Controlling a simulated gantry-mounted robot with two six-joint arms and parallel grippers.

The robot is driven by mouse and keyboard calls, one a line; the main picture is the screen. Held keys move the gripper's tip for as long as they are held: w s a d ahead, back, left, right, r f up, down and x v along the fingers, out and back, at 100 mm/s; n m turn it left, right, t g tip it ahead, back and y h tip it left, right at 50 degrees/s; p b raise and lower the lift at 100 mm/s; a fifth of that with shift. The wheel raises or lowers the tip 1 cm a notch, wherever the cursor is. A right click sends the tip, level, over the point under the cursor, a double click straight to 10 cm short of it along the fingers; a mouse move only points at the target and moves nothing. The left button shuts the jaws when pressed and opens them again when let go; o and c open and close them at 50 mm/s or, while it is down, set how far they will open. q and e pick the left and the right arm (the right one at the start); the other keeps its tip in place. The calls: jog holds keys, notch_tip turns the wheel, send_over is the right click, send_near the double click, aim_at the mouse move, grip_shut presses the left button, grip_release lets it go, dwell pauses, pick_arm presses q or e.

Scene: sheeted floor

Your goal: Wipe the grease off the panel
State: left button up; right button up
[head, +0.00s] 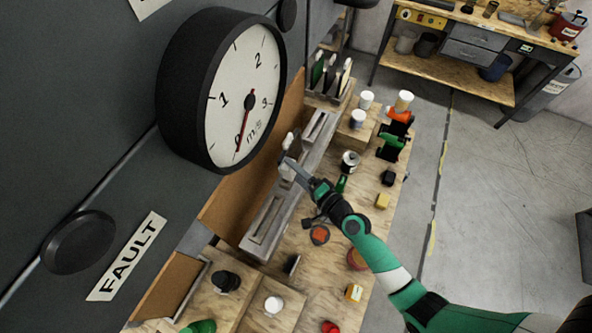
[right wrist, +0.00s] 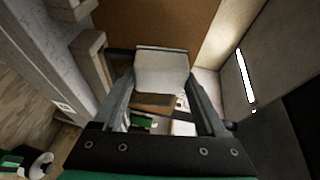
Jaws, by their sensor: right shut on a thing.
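My right gripper (head: 290,168) reaches in from the lower right over the wooden bench. In the right wrist view its two fingers (right wrist: 160,95) are shut on a pale grey-white block-like thing (right wrist: 160,72), perhaps a wiping pad. Its far face points at a brown board (right wrist: 150,25); I cannot tell whether they touch. The dark grey panel (head: 60,130) fills the left of the head view, with a large round gauge (head: 235,95) and a FAULT label (head: 127,258). I can make out no grease on it. My left gripper is not in view.
A grey slotted rail (head: 268,222) runs beside the brown board. Open floor (head: 500,190) lies to the right; another workbench (head: 470,75) stands behind.

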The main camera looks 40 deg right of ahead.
jog(key=shift+w+d, duration=0.1)
jog(key=shift+d, duration=0.15)
jog(key=shift+w+d+b, duration=0.3)
jog(key=shift+d+b, duration=0.25)
jog(key=shift+d, duration=0.3)
jog(key=shift+w+d+b, duration=0.3)
jog(key=shift+d+b, duration=0.2)
jog(key=shift+d, duration=0.3)
jog(key=shift+w+d+b, duration=0.25)
jog(key=shift+d+b, duration=0.2)
jog(key=shift+d, duration=0.2)
jog(key=shift+w+d+b, duration=0.25)
jog(key=shift+d+b, duration=0.2)
jog(key=shift+d, duration=0.2)
jog(key=shift+w+d, duration=0.2)
jog(key=shift+d, duration=0.4)
jog(key=shift+w+d+f+b, duration=0.1)
jog(key=shift+w+d+b, duration=0.15)
jog(key=shift+d+b, duration=0.4)
jog(key=shift+w+d+b, duration=0.25)
jog(key=shift+d+b, duration=0.1)
jog(key=shift+d, duration=0.25)
jog(key=shift+w+d+b, duration=0.25)
jog(key=shift+d+b, duration=0.1)
jog(key=shift+d, duration=0.2)
